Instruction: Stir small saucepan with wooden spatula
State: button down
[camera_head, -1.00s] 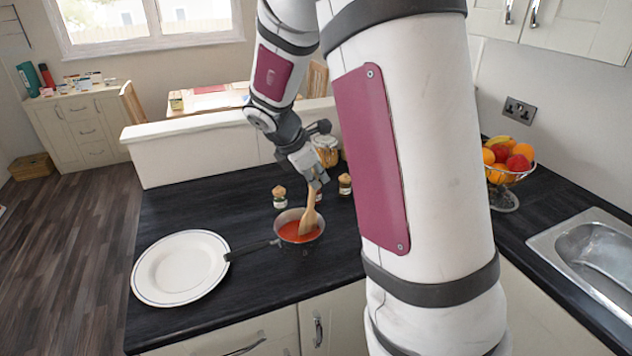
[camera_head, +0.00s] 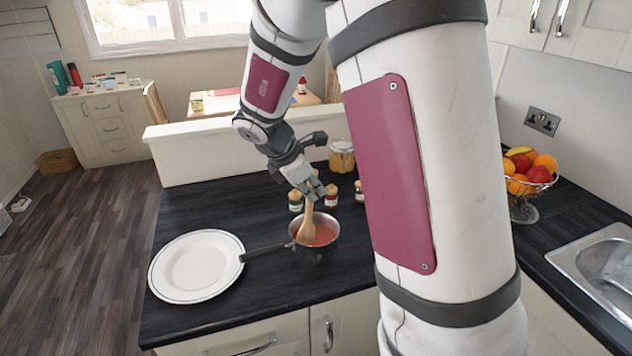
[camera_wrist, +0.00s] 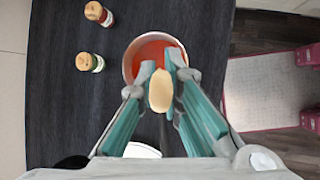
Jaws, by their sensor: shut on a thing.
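The small saucepan (camera_head: 318,243) stands on the dark counter with red sauce in it and its black handle pointing left. In the wrist view the saucepan (camera_wrist: 129,63) lies beyond my fingers. My gripper (camera_head: 310,193) is above the pan, shut on the wooden spatula (camera_head: 306,230). The spatula is tilted slightly and its broad end is in the sauce at the pan's left side; its lower tip is hidden. In the wrist view my gripper (camera_wrist: 160,82) holds the spatula (camera_wrist: 161,92), seen end-on.
A white plate (camera_head: 196,268) lies left of the pan, near its handle. Small jars (camera_head: 296,201) and a larger glass jar (camera_head: 342,157) stand behind the pan. A fruit bowl (camera_head: 527,180) and a sink (camera_head: 590,262) are at the right. Counter is clear behind the plate.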

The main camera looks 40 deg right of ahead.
jog(key=s+d+p, duration=0.1)
jog(key=s+d, duration=0.1)
jog(key=s, duration=0.2)
jog(key=w+r+p, duration=0.2)
jog(key=w+r, duration=0.1)
jog(key=r, duration=0.8)
jog(key=shift+w+d, duration=0.25)
jog(key=shift+d, duration=0.2)
dwell(0.4)
